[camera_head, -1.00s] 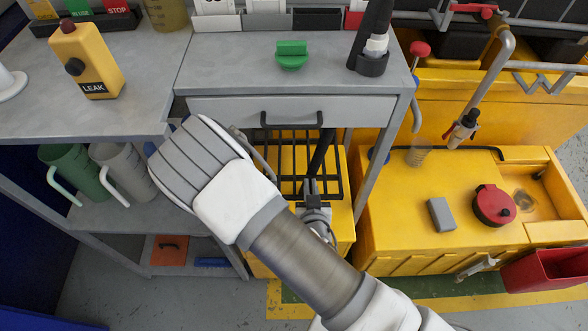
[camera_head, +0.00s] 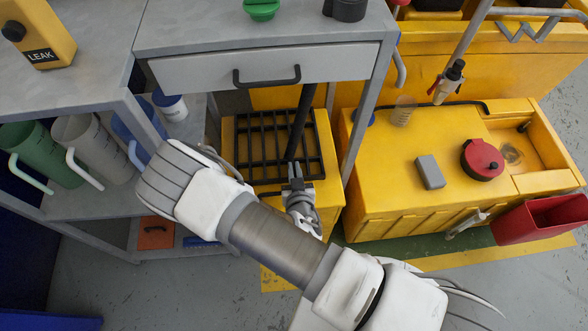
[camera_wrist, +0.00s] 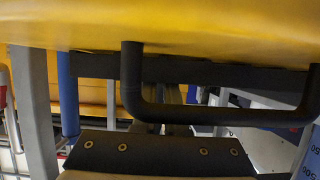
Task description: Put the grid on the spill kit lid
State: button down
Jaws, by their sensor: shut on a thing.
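The black grid (camera_head: 268,148) is in the head view, below the drawer and over the top of the yellow box under the worktable. That yellow top, which looks like the spill kit lid (camera_head: 331,168), shows around the grid and through its openings. My gripper (camera_head: 294,176) is shut on the grid at its near edge, right of the middle. Whether the grid touches the lid or hangs just above it, I cannot tell. In the wrist view a yellow surface (camera_wrist: 200,30) fills the top, with a dark U-shaped bar (camera_wrist: 220,115) in front of it.
The drawer (camera_head: 270,72) with its black handle hangs above the grid's far side. A table leg (camera_head: 368,115) stands close on the right, beside a large yellow unit (camera_head: 400,195). Jugs (camera_head: 85,140) stand on the left shelf. Bare floor (camera_head: 110,285) lies in front.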

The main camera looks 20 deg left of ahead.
jog(key=shift+r, duration=0.1)
jog(key=c, duration=1.4)
grip_release()
jog(key=o, duration=0.4)
jog(key=shift+o, duration=0.2)
jog(key=shift+r, duration=0.1)
